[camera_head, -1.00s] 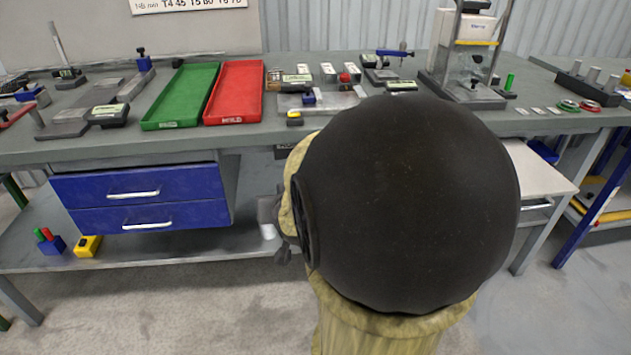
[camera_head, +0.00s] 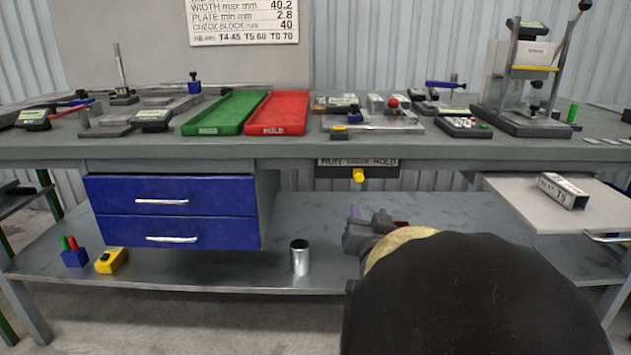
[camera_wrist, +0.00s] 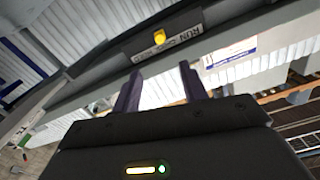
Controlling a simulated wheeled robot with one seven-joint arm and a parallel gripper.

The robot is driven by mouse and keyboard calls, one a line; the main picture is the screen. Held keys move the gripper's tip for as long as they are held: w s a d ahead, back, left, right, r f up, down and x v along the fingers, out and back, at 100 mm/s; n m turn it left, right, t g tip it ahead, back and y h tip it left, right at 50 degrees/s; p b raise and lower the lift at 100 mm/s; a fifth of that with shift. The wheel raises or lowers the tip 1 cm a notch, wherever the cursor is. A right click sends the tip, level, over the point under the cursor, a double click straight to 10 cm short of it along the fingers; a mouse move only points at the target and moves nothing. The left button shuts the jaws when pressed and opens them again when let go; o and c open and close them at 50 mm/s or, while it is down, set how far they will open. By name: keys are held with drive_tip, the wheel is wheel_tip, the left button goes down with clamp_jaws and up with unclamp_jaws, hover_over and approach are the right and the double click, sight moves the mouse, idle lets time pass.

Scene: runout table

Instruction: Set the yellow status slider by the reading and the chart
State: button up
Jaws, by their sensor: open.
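The yellow status slider (camera_head: 358,175) is a small knob on a dark plate (camera_head: 388,172) under the table's front edge. Its strip reads RUN, CHECK, HOLD, and the knob is below CHECK. In the wrist view the slider (camera_wrist: 159,37) is ahead of the fingers. My gripper (camera_head: 368,215) is open and empty, below the slider and apart from it; my arm hides part of it. Its two fingers also show in the wrist view (camera_wrist: 161,72). The wall chart (camera_head: 243,20) shows width max 40.2, plate min 2.8, check block 40, and HB min T4 45, T5 60, T6 70.
On the table (camera_head: 300,150) are a green tray (camera_head: 222,112), a red HOLD tray (camera_head: 272,118) and several gauges with unreadable displays. A tester stand (camera_head: 515,105) is at right. Blue drawers (camera_head: 175,208) hang left.

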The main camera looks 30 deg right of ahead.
drive_tip(key=p, duration=0.6)
approach(360, 179)
drive_tip(key=shift+v, duration=1)
drive_tip(key=p, duration=0.6)
drive_tip(key=shift+w+d+r, duration=0.2)
drive_tip(key=shift+w+d, duration=0.1)
drive_tip(key=shift+w, duration=0.05)
drive_tip(key=p+x, duration=0.3)
drive_tip(key=x, duration=0.1)
drive_tip(key=p+x, duration=0.2)
drive_tip(key=x, duration=0.1)
drive_tip(key=p+x, duration=0.3)
drive_tip(key=x, duration=0.1)
drive_tip(key=shift+w+d+f+p, duration=0.1)
drive_tip(key=shift+w+f+p, duration=0.15)
drive_tip(key=shift+w+p, duration=0.05)
clamp_jaws()
